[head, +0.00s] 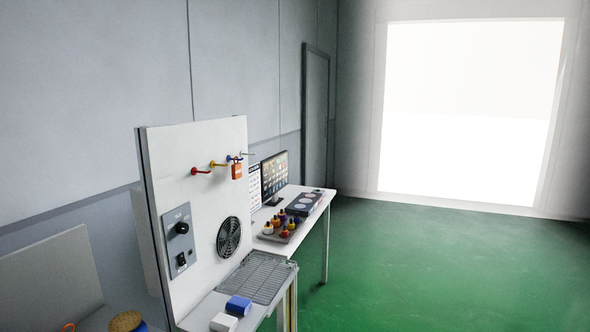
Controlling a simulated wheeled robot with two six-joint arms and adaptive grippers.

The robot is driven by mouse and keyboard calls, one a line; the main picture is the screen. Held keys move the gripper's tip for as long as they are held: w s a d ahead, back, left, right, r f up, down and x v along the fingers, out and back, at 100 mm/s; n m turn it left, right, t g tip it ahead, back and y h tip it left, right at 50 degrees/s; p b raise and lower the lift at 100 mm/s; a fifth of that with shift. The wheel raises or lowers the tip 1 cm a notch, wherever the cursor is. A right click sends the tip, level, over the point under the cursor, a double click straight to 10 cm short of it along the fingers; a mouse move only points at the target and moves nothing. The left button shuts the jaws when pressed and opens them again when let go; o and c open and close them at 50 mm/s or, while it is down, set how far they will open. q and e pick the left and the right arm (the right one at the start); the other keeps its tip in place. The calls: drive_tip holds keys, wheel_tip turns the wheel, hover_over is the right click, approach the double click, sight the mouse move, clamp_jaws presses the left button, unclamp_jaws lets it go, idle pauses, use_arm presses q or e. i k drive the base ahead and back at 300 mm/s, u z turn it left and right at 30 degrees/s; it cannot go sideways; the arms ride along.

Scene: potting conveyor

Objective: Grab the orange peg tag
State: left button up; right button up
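An orange tag (237,171) hangs on the upright white panel (190,145), at the right end of a row of pegs. It appears to hang from the blue peg (233,158), though the exact contact is too small to tell. A yellow peg (218,163) and a red peg (200,171) stick out to its left, both with nothing hanging on them. Neither of my grippers is in the head view.
The panel carries a control box (181,243) and a round fan grille (229,237). Below lie a wire rack (258,279), a blue block (239,305) and a white block (224,322). Behind stands a table with a monitor (274,177) and several small bottles. Green floor (430,270) is clear at right.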

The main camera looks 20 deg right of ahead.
sight(236, 168)
drive_tip(key=z, duration=0.6)
drive_tip(key=k, duration=1)
drive_tip(key=z, duration=1.15)
drive_tip(key=i, duration=4.35)
drive_tip(key=u, duration=0.75)
drive_tip(key=i, duration=0.9)
drive_tip(key=u, duration=1.55)
drive_tip(key=i, duration=0.85)
drive_tip(key=u, duration=0.95)
drive_tip(key=i, duration=0.35)
drive_tip(key=u, duration=0.2)
